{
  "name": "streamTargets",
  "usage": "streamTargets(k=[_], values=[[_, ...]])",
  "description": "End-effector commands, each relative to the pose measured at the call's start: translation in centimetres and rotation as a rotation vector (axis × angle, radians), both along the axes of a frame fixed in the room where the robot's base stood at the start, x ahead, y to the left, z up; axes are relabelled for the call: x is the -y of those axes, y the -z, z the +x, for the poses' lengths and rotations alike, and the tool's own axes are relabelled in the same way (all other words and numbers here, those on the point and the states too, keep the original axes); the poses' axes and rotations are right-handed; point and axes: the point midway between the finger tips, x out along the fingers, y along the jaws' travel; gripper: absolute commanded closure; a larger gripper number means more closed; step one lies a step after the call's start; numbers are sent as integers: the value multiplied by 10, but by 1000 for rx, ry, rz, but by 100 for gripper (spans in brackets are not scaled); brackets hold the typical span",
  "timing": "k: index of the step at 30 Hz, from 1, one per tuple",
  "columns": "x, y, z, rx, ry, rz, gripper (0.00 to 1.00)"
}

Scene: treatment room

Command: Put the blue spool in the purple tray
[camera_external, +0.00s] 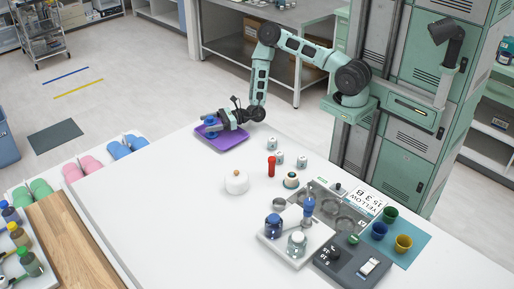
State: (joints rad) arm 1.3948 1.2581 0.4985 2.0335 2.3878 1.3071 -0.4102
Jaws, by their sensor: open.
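The purple tray (232,140) lies flat near the far edge of the white table. The blue spool (210,121) is at the tray's left part, over or in the tray. My gripper (217,124) is right beside the spool, low over the tray, with its fingers pointing left. The jaws are open, and the spool appears between or just in front of the fingertips. The view is too small to tell whether the fingers touch the spool, and part of the spool's lower side is hidden.
A white lidded pot (236,183), a red bottle-shaped item (271,167) and several small white labelled blocks (279,158) stand right of the tray. Jars on a white board (283,250), a dark device (352,262) and coloured cups (403,243) fill the near right. The table's left middle is clear.

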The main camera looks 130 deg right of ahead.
Motion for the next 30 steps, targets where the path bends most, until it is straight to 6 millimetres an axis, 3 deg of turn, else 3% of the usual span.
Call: streamTargets(k=[9,18,23,26,29,30], values=[[-25,2,-63,-3,1,1,27],[-39,1,-94,-1,1,0,27],[-40,0,-96,-1,0,0,27],[-49,-5,-88,2,-41,-10,27],[-82,-23,-61,11,-187,-44,27],[-105,-33,-46,16,-281,-66,27]])
